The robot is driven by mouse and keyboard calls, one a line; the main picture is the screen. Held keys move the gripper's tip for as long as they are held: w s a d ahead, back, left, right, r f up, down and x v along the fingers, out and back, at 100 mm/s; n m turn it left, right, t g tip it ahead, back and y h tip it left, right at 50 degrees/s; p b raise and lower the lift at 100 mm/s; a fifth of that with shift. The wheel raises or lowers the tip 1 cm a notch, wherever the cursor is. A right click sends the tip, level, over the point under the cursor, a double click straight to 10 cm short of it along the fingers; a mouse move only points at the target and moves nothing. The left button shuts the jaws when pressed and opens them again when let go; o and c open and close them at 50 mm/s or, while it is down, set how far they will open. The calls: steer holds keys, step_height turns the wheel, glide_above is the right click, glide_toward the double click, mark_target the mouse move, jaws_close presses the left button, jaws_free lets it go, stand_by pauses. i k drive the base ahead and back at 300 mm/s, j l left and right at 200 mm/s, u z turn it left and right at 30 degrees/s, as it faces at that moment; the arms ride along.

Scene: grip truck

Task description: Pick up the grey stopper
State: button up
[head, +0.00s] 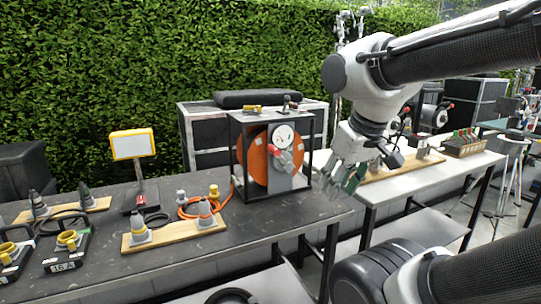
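A small light-grey piece (181,197), which looks like the grey stopper, stands on the dark table left of the orange cable. A similar yellow piece (214,191) stands to its right. Larger grey plugs with orange bands, one left (139,230) and one right (204,213), stand on a wooden board (172,235) in front. My gripper (342,183) hangs in the air right of the orange reel, well apart from the grey piece. Its fingers look spread, with nothing visible between them.
A framed orange reel (254,160) with a gauge stands between my gripper and the grey piece. A yellow-framed lamp (133,145) rises at left. A white table (430,172) with boards is at right. The dark table's front right is fairly clear.

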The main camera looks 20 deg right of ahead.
mark_target(181, 201)
steer(key=i+j, duration=0.7)
